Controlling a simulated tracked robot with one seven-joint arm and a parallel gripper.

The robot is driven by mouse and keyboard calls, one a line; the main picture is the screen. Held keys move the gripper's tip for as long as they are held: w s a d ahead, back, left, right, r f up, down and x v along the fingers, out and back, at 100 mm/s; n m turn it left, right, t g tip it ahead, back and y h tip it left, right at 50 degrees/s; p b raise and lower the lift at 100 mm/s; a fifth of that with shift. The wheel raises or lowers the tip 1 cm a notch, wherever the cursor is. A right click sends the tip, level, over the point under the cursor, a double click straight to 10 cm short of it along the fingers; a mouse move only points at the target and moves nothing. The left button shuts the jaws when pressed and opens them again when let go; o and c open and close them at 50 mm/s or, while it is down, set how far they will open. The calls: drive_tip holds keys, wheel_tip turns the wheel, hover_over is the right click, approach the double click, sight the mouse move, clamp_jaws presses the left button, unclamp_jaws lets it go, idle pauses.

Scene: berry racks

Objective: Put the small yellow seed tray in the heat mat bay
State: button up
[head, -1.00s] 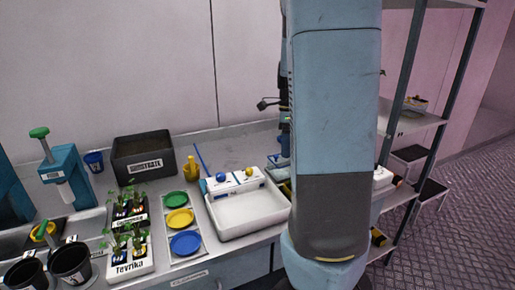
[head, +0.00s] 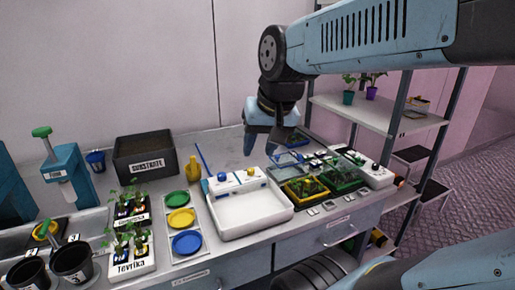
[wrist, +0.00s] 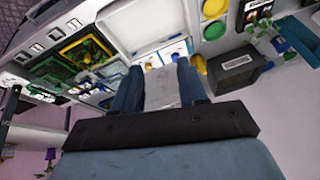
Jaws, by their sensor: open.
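A small yellow-rimmed seed tray (head: 293,196) with seedlings sits on the bench, right of the white basin; it also shows in the wrist view (wrist: 72,47). A green-rimmed tray (head: 352,187) stands beside it, and a blue tray (head: 279,169) lies behind. I cannot tell for sure which place is the heat mat bay; a white unit with a knob (head: 380,176) stands at the right end of this group. My gripper (head: 262,151) hangs above the back of the bench, empty and open, apart from the trays. Its spread fingers show in the wrist view (wrist: 160,75).
A white basin (head: 252,221) with a knobbed back stands left of the trays. Green, yellow and blue discs, labelled plant pots and a black substrate bin (head: 146,167) fill the left. A metal shelf rack (head: 375,115) with potted plants rises at the right.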

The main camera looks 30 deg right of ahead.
drive_tip(key=s+a+n, duration=0.1)
drive_tip(key=s+n, duration=0.1)
drive_tip(key=shift+a+r+n+t+h, duration=0.15)
drive_tip(key=shift+a+n+t+h, duration=0.15)
drive_tip(key=shift+a+n+t, duration=0.1)
idle(0.4)
